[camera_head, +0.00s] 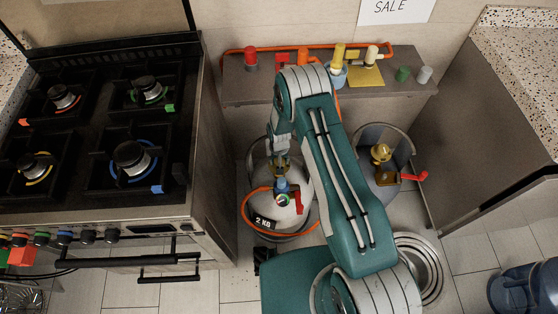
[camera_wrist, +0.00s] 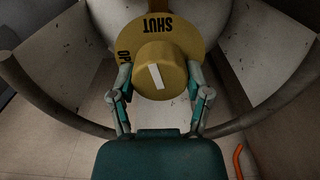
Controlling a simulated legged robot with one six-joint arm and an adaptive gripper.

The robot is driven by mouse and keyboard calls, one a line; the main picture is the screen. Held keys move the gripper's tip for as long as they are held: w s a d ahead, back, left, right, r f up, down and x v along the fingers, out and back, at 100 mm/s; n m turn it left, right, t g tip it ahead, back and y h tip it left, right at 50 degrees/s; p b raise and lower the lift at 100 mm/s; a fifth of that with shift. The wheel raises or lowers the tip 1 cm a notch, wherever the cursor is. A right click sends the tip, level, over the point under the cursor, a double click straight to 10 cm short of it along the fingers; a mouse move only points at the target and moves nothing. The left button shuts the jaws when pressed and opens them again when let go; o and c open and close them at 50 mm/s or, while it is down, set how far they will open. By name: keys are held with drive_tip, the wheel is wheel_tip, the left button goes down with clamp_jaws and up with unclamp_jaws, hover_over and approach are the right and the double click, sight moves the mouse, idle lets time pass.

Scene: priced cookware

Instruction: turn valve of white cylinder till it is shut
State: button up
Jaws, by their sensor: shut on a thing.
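The white cylinder (camera_head: 300,222) stands on the floor between the stove and the grey cylinder, with a black "2 KG" label on it. In the wrist view, its round yellow valve knob (camera_wrist: 172,60) sits in front of a yellow disc (camera_wrist: 205,30) printed "SHUT", and "OP" where the rest of the word is hidden. The knob's white line points up and slightly left, just to the left of the "SHUT" print. My gripper (camera_wrist: 160,78) is shut on the knob, one finger on each side. In the head view my gripper (camera_head: 281,163) is above the cylinder, partly hidden by my arm.
A grey cylinder (camera_head: 368,135) with a yellow knob and red handle stands to the right. The stove (camera_head: 110,205) is close on the left. An orange hose (camera_head: 248,205) runs from the white cylinder. A shelf (camera_head: 245,88) with small coloured items is behind.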

drive_tip(key=shift+s+f+m, duration=0.1)
drive_tip(key=shift+m, duration=1)
drive_tip(key=o, duration=1.2)
drive_tip(key=shift+c, duration=0.2)
drive_tip(key=shift+r, duration=0.55)
wheel_tip(320, 180, up, 11)
drive_tip(key=shift+a, duration=0.1)
